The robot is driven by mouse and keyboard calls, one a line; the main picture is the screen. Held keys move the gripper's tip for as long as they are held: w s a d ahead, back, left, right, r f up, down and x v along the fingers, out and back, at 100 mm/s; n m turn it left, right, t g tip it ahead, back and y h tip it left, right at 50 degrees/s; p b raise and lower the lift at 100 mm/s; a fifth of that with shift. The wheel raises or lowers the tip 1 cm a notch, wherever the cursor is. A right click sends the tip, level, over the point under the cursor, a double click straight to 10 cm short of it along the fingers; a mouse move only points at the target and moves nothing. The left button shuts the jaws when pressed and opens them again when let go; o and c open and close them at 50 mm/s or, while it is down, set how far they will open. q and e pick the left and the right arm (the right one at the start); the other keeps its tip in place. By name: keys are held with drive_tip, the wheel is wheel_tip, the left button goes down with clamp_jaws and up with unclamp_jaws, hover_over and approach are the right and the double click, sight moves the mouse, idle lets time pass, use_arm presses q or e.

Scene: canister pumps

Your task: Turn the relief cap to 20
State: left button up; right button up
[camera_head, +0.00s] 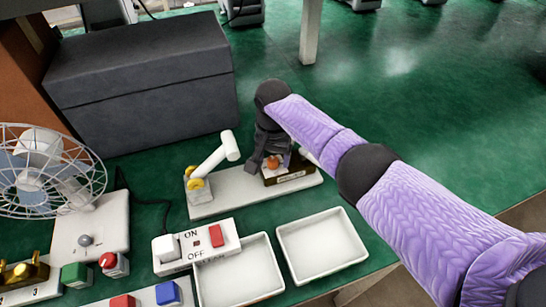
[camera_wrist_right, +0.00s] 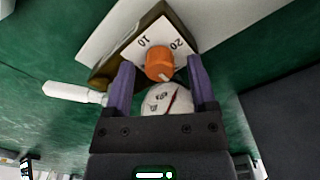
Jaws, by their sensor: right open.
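The orange relief cap (camera_wrist_right: 160,64) sits on a white plate marked 10 and 20 in the right wrist view. A pale mark shows on its lower right edge, away from both numbers. The cap also shows in the head view (camera_head: 272,163), on a small brown block (camera_head: 290,178) at the right end of the white pump base (camera_head: 237,192). My right gripper (camera_wrist_right: 160,70) is open, with one purple finger on each side of the cap; contact is unclear. In the head view the right gripper (camera_head: 258,157) is just left of the cap. My left gripper is out of view.
A white lever (camera_head: 215,158) stands left of the block. A round dial with a red needle (camera_wrist_right: 167,101) shows between my fingers. A switch box (camera_head: 195,245), two white trays (camera_head: 320,245), a fan (camera_head: 45,170) and a large grey box (camera_head: 140,85) stand around.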

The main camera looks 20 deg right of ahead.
drive_tip(key=shift+c, duration=1.3)
drive_tip(key=c, duration=0.7)
clamp_jaws()
drive_tip(key=shift+r+n+p, duration=0.15)
drive_tip(key=shift+n+p, duration=0.45)
drive_tip(key=shift+n, duration=1.1)
drive_tip(key=n, duration=0.4)
drive_tip(key=shift+n+p, duration=0.3)
drive_tip(key=shift+p, duration=0.05)
drive_tip(key=n, duration=0.4)
drive_tip(key=shift+n, duration=0.3)
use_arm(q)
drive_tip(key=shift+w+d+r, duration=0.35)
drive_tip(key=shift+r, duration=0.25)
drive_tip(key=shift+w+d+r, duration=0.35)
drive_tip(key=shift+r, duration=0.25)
use_arm(e)
drive_tip(key=n, duration=0.5)
drive_tip(key=shift+a, duration=0.1)
drive_tip(key=shift+n, duration=0.3)
